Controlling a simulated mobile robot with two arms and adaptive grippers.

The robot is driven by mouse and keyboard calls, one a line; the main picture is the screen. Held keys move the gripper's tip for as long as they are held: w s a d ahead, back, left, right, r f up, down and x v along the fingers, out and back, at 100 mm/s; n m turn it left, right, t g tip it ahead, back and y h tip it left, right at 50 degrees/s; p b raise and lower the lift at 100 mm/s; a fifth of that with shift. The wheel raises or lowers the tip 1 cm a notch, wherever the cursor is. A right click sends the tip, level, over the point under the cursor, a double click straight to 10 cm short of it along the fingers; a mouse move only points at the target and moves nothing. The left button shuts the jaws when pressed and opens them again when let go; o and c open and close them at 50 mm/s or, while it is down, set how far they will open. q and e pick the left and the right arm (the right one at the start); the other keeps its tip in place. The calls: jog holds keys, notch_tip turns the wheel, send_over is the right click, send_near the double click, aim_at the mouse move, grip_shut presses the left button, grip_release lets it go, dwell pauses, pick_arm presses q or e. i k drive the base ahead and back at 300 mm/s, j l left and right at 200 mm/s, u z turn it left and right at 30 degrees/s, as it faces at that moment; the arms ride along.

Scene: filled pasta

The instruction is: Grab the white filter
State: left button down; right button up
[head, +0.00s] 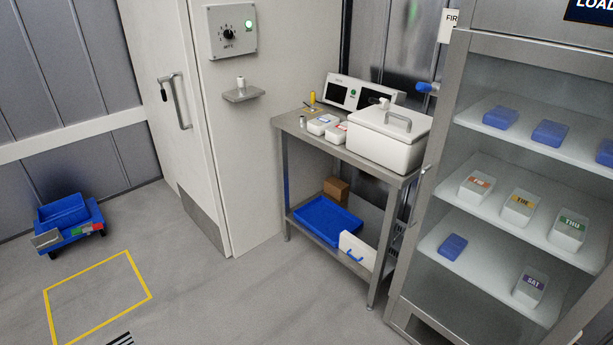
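Neither of my grippers is in the head view.
The steel table (292,126) carries a white lidded box (385,140), small white containers and a control panel. Its lower shelf holds a blue tray (325,218) and brown box (336,189). A glass-fronted cabinet stands right. A blue cart (66,222) stands left. The floor between is clear.

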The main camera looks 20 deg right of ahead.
aim_at(359, 251)
jog(key=i+j+z, duration=0.1)
jog(key=i+z, duration=0.3)
jog(key=i+j+z, duration=0.35)
jog(key=i, duration=0.2)
jog(key=i+j+z, duration=0.4)
jog(key=i+l, duration=0.05)
jog(key=l, duration=0.05)
